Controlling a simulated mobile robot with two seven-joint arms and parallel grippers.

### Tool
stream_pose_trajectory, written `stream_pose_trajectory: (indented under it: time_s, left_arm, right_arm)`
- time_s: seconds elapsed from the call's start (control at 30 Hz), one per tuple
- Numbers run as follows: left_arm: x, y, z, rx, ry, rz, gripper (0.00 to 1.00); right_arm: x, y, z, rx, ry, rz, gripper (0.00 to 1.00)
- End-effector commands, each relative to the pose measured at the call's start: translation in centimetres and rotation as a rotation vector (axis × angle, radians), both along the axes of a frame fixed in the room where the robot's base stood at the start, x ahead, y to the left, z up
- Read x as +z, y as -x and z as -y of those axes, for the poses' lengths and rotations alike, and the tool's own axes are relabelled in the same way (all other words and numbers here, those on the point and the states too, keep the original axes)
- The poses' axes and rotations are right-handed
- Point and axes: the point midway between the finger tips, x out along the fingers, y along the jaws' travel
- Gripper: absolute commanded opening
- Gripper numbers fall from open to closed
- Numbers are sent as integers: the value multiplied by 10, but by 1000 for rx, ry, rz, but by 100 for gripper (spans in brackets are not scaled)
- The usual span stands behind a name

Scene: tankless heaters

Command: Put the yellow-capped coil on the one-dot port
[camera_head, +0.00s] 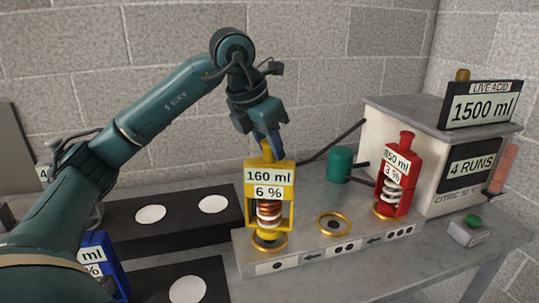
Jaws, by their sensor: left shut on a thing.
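The yellow-capped coil (275,179) is a yellow frame around a copper-and-white coil, with a label reading 160 ml and 6 %. It is upright over the leftmost gold-ringed port (270,246), whose front label shows one dot. Its lower end is at or just above that ring; I cannot tell whether it is seated. My left gripper (268,148) comes down from above and is shut on the coil's yellow top. My right gripper is not in view.
The middle port (333,226) is empty. A red coil unit (401,165) stands on the right port. A blue unit (96,246) is partly hidden by my left arm. Dark blocks with white discs (150,214) lie left. A heater box (405,120) stands at the right.

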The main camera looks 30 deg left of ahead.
Motion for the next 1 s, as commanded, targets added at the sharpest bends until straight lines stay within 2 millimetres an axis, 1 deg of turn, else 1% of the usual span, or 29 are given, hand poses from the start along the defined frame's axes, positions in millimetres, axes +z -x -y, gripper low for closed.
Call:
stream_pose_trajectory:
  time_s: [0.03,0.13,0.37,0.5,0.53,0.8,1.0]
  left_arm:
    - [-8,0,0,1,1,2,0]
    - [-17,0,-1,1,0,3,0]
    - [-18,0,0,0,2,6,0]
    - [-22,0,0,0,2,5,0]
    - [-24,0,0,0,0,0,32]
    - [-23,0,0,0,0,0,53]
    - [-22,0,0,0,0,0,53]
  right_arm:
    - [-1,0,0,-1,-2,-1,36]
    - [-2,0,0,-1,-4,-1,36]
    - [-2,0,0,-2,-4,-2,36]
    - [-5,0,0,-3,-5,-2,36]
    - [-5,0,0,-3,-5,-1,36]
    - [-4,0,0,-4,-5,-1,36]
    - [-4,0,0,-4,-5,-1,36]
